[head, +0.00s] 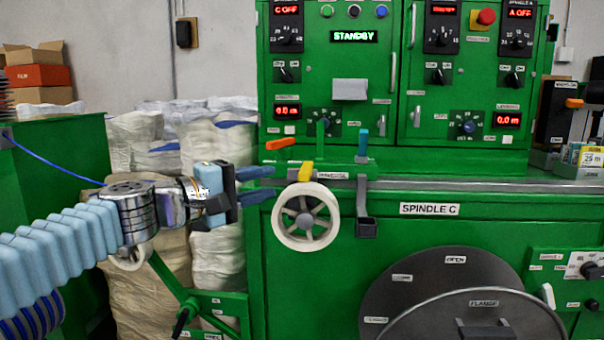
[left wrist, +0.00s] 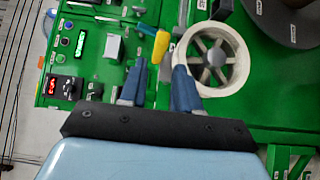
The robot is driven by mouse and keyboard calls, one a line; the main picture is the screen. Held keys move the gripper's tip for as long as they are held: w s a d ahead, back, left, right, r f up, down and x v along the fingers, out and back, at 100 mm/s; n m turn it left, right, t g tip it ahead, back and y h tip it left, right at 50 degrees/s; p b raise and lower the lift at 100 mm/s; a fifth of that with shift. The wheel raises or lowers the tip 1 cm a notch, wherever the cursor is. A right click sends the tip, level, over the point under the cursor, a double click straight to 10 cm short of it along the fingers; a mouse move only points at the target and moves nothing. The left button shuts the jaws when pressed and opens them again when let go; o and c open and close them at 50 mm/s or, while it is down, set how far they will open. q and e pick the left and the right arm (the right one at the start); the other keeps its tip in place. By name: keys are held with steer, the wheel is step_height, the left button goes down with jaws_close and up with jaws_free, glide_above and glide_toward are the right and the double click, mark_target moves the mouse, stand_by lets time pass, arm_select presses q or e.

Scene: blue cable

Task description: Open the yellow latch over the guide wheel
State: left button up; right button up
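The yellow latch (head: 306,171) sits at the top of the white-rimmed guide wheel (head: 305,216) on the green machine's front. In the left wrist view the yellow latch (left wrist: 159,46) shows just beyond my fingertips, beside the guide wheel's rim (left wrist: 235,54). My left gripper (head: 270,183) points right, just left of the latch, with its two blue fingers apart. In the left wrist view the open gripper (left wrist: 158,72) has nothing between its fingers, and the latch appears ahead of the gap. Whether a finger touches the wheel, I cannot tell. My right gripper is not in view.
An orange lever (head: 281,143) sits just above the latch. A blue upright piece (head: 363,146) and a grey bracket (head: 366,212) stand right of the wheel. A large grey flange disc (head: 440,275) is lower right. A blue cable (head: 55,164) runs left of my arm.

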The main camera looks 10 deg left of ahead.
mark_target(303, 175)
arm_select(q)
steer(key=p+x, duration=0.1)
steer(key=x, duration=0.8)
steer(key=shift+w+d+f+p, duration=0.1)
steer(key=shift+w+d+p, duration=0.1)
steer(key=shift+p, duration=0.2)
jaws_close()
